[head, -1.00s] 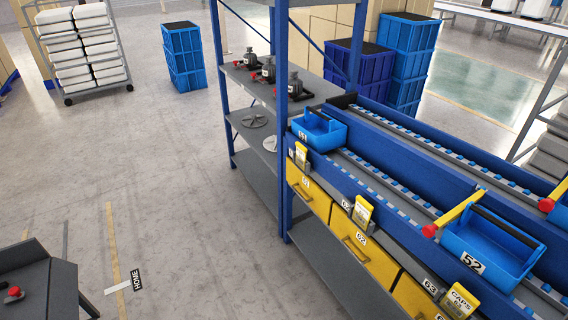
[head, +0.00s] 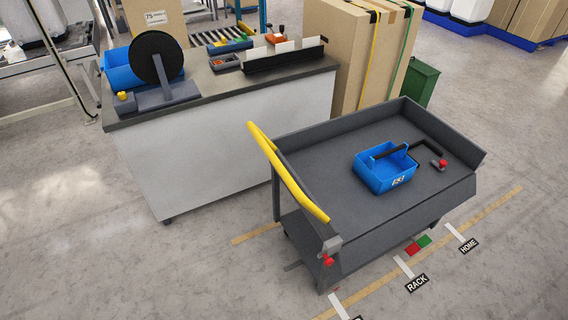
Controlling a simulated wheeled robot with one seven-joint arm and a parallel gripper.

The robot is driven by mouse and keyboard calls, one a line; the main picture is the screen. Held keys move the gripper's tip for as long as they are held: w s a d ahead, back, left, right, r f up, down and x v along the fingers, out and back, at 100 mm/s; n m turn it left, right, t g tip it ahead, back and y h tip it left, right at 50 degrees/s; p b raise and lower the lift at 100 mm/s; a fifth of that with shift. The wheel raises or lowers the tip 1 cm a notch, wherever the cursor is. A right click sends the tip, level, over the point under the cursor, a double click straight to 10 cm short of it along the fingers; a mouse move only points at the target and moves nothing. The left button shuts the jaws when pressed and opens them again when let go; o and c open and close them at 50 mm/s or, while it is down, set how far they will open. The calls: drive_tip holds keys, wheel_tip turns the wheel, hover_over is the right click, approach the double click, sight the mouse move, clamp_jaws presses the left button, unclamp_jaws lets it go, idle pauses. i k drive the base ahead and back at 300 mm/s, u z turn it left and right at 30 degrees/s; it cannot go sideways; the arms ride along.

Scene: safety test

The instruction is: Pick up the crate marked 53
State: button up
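A small blue open crate (head: 383,168) with a dark handle bar sits on the grey tray top of a cart (head: 330,160). Its white front marking (head: 402,179) is slanted and unclear; it may read 53, but I cannot be sure. A black bent bar (head: 428,146) and a small grey piece with a red knob (head: 441,164) are just right of the crate; I cannot tell if the bar touches it. My gripper is not in view.
The cart has raised edges and a yellow push handle (head: 287,172) on its left. Behind it stand a workbench (head: 220,145) and tall cardboard boxes (head: 362,60). Floor labels HOME (head: 469,245) and RACK (head: 417,283) lie in front. The floor at right is clear.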

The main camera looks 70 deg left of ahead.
sight(385, 167)
drive_tip(key=u, duration=2.15)
drive_tip(key=i, duration=0.15)
drive_tip(key=z, duration=1.65)
drive_tip(key=i, duration=1.25)
drive_tip(key=u, duration=3)
drive_tip(key=i, duration=0.5)
drive_tip(key=u, duration=0.05)
